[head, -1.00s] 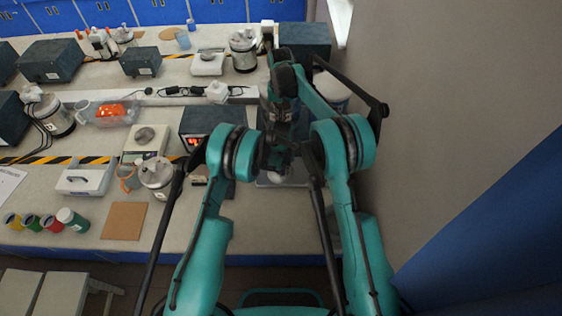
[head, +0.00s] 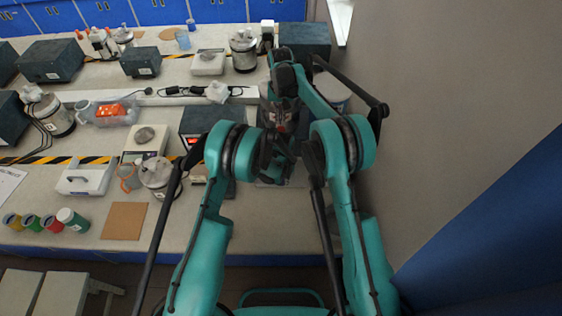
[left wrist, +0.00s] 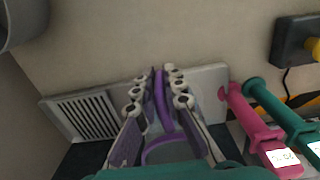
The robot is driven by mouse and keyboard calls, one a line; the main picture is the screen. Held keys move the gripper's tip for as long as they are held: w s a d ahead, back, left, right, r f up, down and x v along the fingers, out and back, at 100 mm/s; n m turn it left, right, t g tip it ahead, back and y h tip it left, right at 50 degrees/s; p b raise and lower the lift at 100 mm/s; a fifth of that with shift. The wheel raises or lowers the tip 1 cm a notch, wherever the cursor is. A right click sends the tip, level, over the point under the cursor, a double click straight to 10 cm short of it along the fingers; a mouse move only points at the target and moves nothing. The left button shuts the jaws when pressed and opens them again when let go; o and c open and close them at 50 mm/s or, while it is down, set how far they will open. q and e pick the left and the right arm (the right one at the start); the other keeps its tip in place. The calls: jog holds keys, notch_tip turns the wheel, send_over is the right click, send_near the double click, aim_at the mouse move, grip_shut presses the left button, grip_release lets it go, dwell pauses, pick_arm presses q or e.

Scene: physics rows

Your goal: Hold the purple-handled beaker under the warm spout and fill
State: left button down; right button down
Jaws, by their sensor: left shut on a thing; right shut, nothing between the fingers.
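In the left wrist view my left gripper (left wrist: 160,84) is shut on the purple handle (left wrist: 161,108) of the beaker. Part of the beaker's clear body (left wrist: 168,153) shows below, between the fingers; its contents cannot be made out. In the head view my left gripper (head: 274,172) is low in the middle, over a grey tray-like surface (head: 266,184), and the beaker is hidden there. My right gripper (head: 283,124) is just above it in the picture, shut and empty, partly hidden by the arms.
Pink (left wrist: 252,122) and teal (left wrist: 283,118) labelled handle-like parts stand right of my fingers in the left wrist view. A pale vented panel (left wrist: 85,117) lies left. A dark box with a red display (head: 205,122) is close left of my grippers. The wall (head: 430,150) bounds the right.

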pick_arm(q)
jog(key=shift+s, duration=2.7)
